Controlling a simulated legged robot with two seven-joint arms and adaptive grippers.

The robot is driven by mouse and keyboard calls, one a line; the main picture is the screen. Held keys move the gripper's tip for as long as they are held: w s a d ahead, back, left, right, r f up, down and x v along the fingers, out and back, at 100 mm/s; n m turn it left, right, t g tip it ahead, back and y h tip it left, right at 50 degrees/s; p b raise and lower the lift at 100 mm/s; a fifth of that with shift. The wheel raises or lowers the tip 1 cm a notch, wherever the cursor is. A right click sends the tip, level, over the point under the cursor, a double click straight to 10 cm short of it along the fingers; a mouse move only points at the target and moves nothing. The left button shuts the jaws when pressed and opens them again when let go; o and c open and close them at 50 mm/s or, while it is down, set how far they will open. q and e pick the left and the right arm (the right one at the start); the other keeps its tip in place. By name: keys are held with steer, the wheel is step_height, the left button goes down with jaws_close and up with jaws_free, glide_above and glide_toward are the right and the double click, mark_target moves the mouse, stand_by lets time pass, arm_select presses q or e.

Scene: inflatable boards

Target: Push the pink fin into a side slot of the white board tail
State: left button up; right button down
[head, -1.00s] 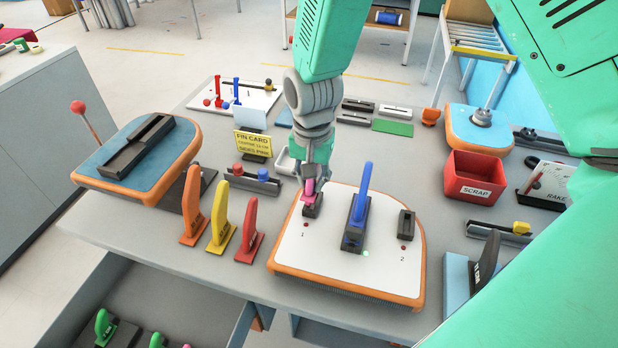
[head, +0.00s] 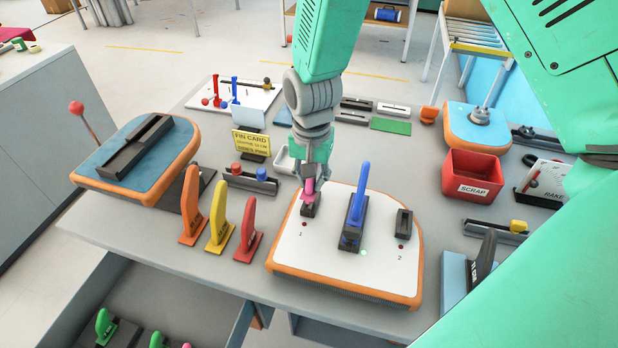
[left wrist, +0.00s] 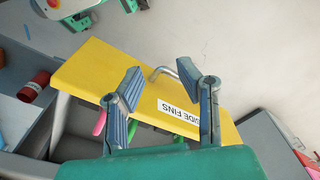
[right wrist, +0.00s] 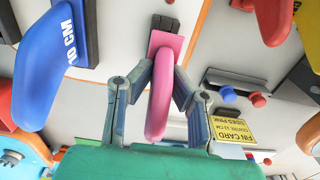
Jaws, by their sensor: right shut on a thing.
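The white board tail (head: 330,263) with an orange rim lies on the table. Dark side slot blocks 1 (head: 308,210) and 2 (head: 403,223) flank a centre block holding an upright blue fin (head: 359,195). My right gripper (head: 312,178) is shut on the pink fin (head: 309,187) over side slot 1. In the right wrist view, the pink fin (right wrist: 160,95) is between the fingers, its base at the dark slot block (right wrist: 165,23). I cannot tell how deep it sits. My left gripper (left wrist: 165,95) is open and empty, above a yellow panel marked SIDE FINS (left wrist: 150,85).
Orange (head: 191,207), yellow (head: 219,225) and red (head: 248,230) fins stand left of the board. A red scrap bin (head: 472,178) stands to the right. Small lights by slots 1 and 2 are red; one by the centre block is green (head: 363,253).

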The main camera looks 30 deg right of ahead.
steer(key=shift+a+r+p, duration=0.15)
steer(key=shift+a+p, duration=0.05)
steer(key=shift+p, duration=0.15)
steer(key=shift+d+f, duration=0.25)
steer(key=shift+f, duration=0.05)
stand_by(0.3)
steer(key=shift+a+f+b, duration=0.15)
steer(key=shift+f+b, duration=0.15)
steer(key=shift+f, duration=0.3)
steer(key=shift+r, duration=0.1)
steer(key=shift+r+p, duration=0.5)
steer(key=shift+p, duration=0.25)
steer(key=shift+d+p, duration=0.25)
steer(key=shift+p, duration=0.05)
steer(key=shift+p, duration=0.6)
stand_by(1.1)
steer(key=shift+f+b, duration=0.7)
steer(key=shift+f, duration=0.6)
